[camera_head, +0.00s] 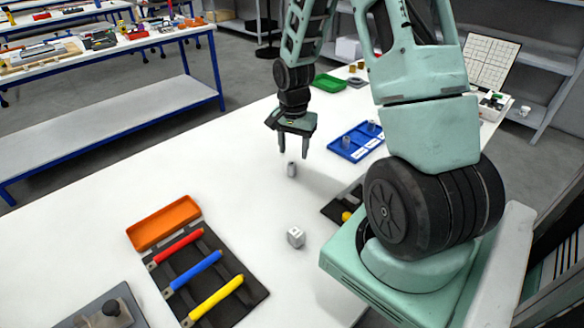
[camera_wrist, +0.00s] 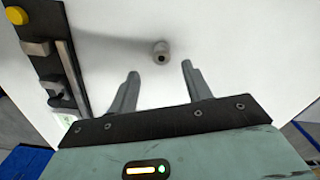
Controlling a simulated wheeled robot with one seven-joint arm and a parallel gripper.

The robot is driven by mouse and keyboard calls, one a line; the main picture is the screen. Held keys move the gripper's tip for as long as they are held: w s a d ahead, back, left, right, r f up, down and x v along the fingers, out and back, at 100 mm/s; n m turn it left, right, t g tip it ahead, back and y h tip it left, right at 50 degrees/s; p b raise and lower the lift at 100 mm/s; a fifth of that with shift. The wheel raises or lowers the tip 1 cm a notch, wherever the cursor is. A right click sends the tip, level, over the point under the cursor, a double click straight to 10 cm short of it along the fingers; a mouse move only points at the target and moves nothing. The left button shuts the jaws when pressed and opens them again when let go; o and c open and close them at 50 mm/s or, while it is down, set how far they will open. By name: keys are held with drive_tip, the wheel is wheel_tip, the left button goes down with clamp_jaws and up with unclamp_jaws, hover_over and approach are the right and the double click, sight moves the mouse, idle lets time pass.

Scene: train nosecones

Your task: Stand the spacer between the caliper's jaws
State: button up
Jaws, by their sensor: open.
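The spacer (camera_head: 291,169) is a small grey cylinder standing upright on the white table. Its top with a dark hole shows in the wrist view (camera_wrist: 160,52). My gripper (camera_head: 294,150) is open and empty above the spacer, with its fingers pointing down. In the wrist view, its fingertips (camera_wrist: 160,68) are spread to either side of the spacer, apart from it. A dark fixture that looks like the caliper (camera_wrist: 62,65) lies at the left of the wrist view, with grey blocks and a yellow knob (camera_wrist: 16,15). My arm hides most of it in the head view.
A blue tray (camera_head: 342,152) holding grey cylinders stands behind the spacer. An orange tray (camera_head: 163,221) and a dark mat with red, blue and yellow-handled tools (camera_head: 240,270) lie at front left. Table around the spacer is clear.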

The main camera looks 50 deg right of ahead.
sight(292, 164)
drive_tip(key=shift+a+f+p, duration=0.2)
drive_tip(key=shift+f+p, duration=0.45)
drive_tip(key=shift+f, duration=2.35)
clamp_jaws()
